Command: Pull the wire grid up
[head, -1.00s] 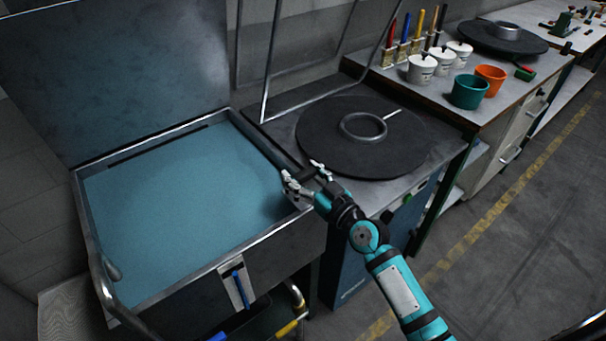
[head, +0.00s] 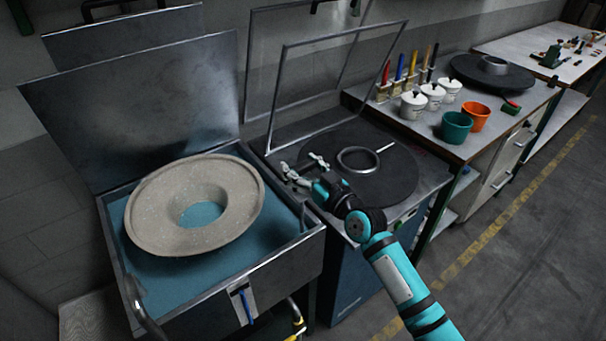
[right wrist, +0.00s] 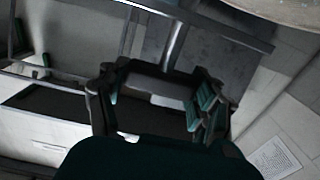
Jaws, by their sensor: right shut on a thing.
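My right gripper (head: 300,170) is above the back right rim of the water vat (head: 265,262), between the vat and the round black plate. It is shut on a part of the wire grid, though the grip itself is small and dark. The right wrist view shows its fingers (right wrist: 160,105) and a pale bar behind them. A large grey felt hat shape (head: 150,212) with a wide brim stands above the blue water. The wire mesh is hidden, apparently under the felt. A thin upright metal bar (head: 303,216) shows at the vat's right side. My left gripper is not in view.
A metal frame (head: 283,95) stands upright behind the black plate (head: 393,180) with its ring. White pots, a green pot (head: 456,128), an orange pot (head: 478,118) and brushes stand on the bench to the right. The floor at the right is clear.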

